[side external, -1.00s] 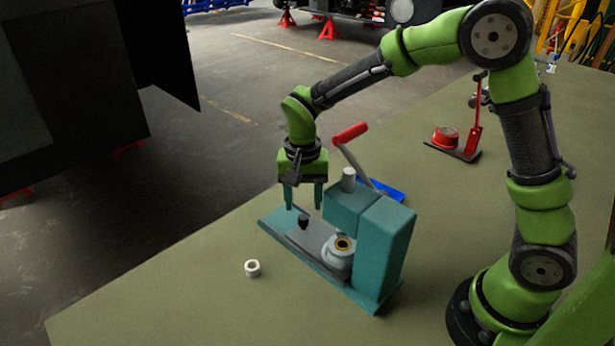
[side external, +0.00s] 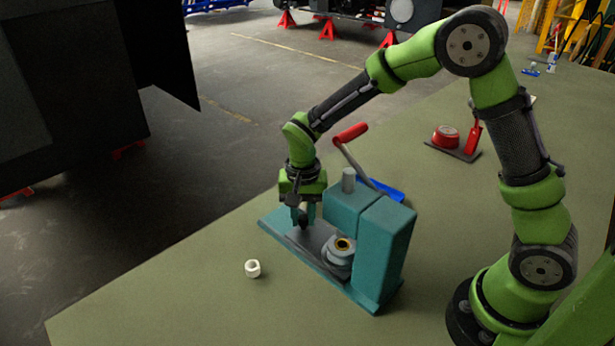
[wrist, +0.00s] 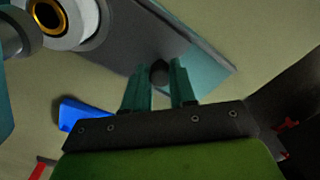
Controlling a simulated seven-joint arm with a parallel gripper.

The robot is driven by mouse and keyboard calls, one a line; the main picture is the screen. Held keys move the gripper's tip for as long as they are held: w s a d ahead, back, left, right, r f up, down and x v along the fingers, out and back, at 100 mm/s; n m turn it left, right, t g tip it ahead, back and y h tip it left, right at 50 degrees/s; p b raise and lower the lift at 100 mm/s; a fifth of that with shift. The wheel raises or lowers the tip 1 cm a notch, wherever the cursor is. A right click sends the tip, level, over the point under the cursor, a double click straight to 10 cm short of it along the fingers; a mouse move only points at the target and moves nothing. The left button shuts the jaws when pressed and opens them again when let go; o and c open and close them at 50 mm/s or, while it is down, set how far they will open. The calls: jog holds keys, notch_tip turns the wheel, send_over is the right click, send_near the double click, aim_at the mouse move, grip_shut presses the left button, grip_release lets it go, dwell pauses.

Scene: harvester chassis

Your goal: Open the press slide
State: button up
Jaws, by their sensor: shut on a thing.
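The press (side external: 385,245) is a teal block on a long teal base, with a red-handled lever (side external: 350,133) on top. The slide (side external: 318,236) is a dark grey plate lying along the base. A black knob (side external: 302,219) stands on the slide's outer end. A round grey holder with a gold ring (side external: 341,249) sits on the slide, close to the press body; it also shows in the wrist view (wrist: 46,16). My gripper (side external: 304,215) points down with its teal fingers shut on the knob, which shows between the fingers in the wrist view (wrist: 159,72).
A white nut (side external: 253,268) lies on the green table, left of the press base. A blue object (side external: 388,190) lies behind the press. A red device on a dark plate (side external: 450,140) stands farther back. The table left of the base is otherwise clear.

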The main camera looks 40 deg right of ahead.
grip_shut()
jog(key=w, duration=1.1)
jog(key=shift+w, duration=0.15)
jog(key=o, duration=0.9)
grip_release()
jog(key=shift+o, duration=0.2)
jog(key=shift+r, duration=0.1)
notch_tip(320, 180, up, 17)
